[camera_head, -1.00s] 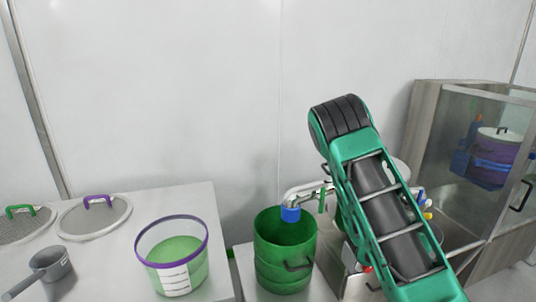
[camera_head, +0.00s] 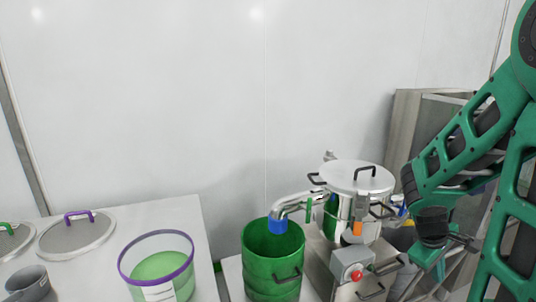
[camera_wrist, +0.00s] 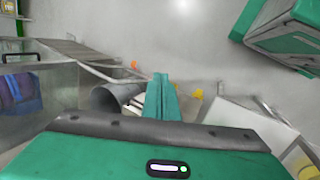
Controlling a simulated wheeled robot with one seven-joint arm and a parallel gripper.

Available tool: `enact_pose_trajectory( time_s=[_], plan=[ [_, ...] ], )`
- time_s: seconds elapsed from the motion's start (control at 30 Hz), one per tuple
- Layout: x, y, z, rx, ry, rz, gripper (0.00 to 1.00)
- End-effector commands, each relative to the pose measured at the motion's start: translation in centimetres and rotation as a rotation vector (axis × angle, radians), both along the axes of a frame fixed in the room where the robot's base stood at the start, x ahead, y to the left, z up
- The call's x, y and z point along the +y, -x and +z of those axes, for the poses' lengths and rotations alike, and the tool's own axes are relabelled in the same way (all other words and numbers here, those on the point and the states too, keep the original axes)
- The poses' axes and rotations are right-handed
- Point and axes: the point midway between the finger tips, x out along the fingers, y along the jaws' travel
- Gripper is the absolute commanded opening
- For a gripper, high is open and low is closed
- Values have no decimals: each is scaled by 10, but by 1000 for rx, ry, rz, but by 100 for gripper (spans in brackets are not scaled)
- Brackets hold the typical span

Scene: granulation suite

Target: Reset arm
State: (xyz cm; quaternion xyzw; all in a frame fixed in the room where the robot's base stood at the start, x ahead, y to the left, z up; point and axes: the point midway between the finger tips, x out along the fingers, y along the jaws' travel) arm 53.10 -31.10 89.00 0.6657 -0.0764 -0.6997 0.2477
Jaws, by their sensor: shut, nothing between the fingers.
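My green arm fills the right side of the head view. My gripper (camera_head: 436,258) hangs at its end, to the right of the steel machine, and looks empty. In the wrist view my gripper (camera_wrist: 162,98) shows its green fingers together, shut with nothing between them. A grey cylindrical vessel (camera_wrist: 113,97) lies beyond the fingers, to their left in that view.
A lidded steel machine (camera_head: 356,180) has a blue-tipped spout over a green drum (camera_head: 272,258). A purple-rimmed bucket (camera_head: 158,265), a round lid (camera_head: 76,236) and a grey scoop (camera_head: 28,283) are on the left table. A cabinet (camera_head: 405,125) stands behind my arm.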

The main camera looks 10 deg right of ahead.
Motion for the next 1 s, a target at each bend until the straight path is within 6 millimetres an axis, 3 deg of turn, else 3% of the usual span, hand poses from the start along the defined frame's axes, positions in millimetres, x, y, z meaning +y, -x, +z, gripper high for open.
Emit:
enact_pose_trajectory(
  time_s=[0.5, 0.7, 1.0],
  plan=[
    [113, 89, 69, -176, -397, -665, 0],
    [135, 110, 82, -172, -445, -775, 0],
    [138, 113, 84, -168, -451, -795, 0]
  ],
)
